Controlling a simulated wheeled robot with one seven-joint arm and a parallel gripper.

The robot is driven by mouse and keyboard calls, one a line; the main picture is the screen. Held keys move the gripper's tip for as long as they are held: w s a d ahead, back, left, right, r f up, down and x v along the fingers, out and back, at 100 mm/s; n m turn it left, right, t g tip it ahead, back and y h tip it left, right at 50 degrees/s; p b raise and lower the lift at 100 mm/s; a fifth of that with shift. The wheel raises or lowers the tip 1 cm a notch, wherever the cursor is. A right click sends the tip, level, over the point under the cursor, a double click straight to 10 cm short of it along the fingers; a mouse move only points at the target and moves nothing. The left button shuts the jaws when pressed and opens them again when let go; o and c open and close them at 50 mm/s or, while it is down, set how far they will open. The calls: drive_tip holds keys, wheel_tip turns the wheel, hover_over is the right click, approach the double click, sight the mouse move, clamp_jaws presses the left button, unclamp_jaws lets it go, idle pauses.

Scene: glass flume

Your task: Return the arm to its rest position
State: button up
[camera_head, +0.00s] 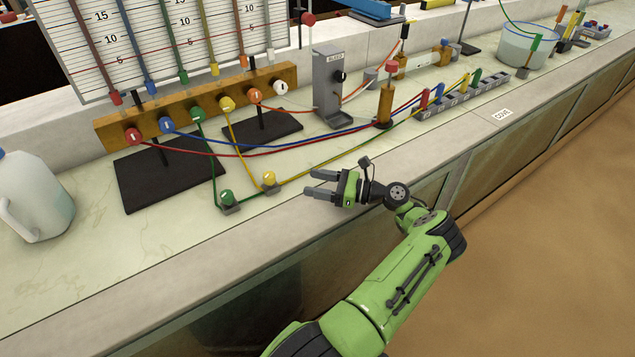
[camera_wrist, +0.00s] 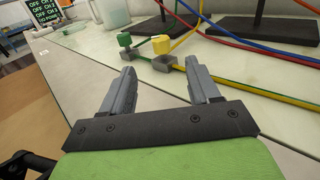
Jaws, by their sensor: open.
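My gripper (camera_head: 318,184) is open and empty, held over the front part of the bench at the middle of the head view. Its green arm reaches up from the bottom of that view. In the wrist view the two grey fingers of my gripper (camera_wrist: 160,85) stand apart with bare bench between them. Ahead of the fingers are a green knob (camera_wrist: 124,40) and a yellow knob (camera_wrist: 161,44) on small grey blocks. In the head view the green knob (camera_head: 227,197) and yellow knob (camera_head: 269,178) sit left of my gripper, apart from it.
Coloured tubes run from a wooden valve bar (camera_head: 180,125) to a wooden post (camera_head: 385,104) and a row of grey blocks (camera_head: 462,95). A grey box (camera_head: 330,88) stands behind. A white jug (camera_head: 35,195) is at left. The bench's front strip (camera_head: 200,285) is clear.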

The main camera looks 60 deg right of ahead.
idle(0.5)
drive_tip(key=w+a+r+n, duration=0.1)
drive_tip(key=w+a+r+n+g+y, duration=0.1)
drive_tip(key=w, duration=0.1)
drive_tip(key=w+a+n+g+y+p, duration=0.1)
drive_tip(key=w, duration=0.1)
drive_tip(key=shift+r, duration=0.4)
drive_tip(key=w+a+r+n+g+y+p, duration=0.1)
drive_tip(key=w+a+r+n+g, duration=0.35)
drive_tip(key=a, duration=0.25)
drive_tip(key=w+a+r+n+g+y+p, duration=0.1)
drive_tip(key=w+a+r+n+g+p, duration=0.15)
drive_tip(key=w+a+n, duration=0.35)
drive_tip(key=a+r+n+g+h+p, duration=0.25)
drive_tip(key=a+r+n+g, duration=0.4)
drive_tip(key=a, duration=0.85)
drive_tip(key=s+a+r+n+t+h+p, duration=0.1)
drive_tip(key=s+a+r+n+h+p, duration=0.1)
drive_tip(key=s+a+r+n, duration=0.4)
drive_tip(key=s+a+r+n+t+h+p, duration=0.2)
drive_tip(key=s+a+r+n, duration=0.4)
drive_tip(key=s, duration=0.6)
drive_tip(key=shift+s+r+n+h, duration=0.25)
drive_tip(key=shift+r+n+h, duration=0.2)
drive_tip(key=shift+r+n, duration=0.45)
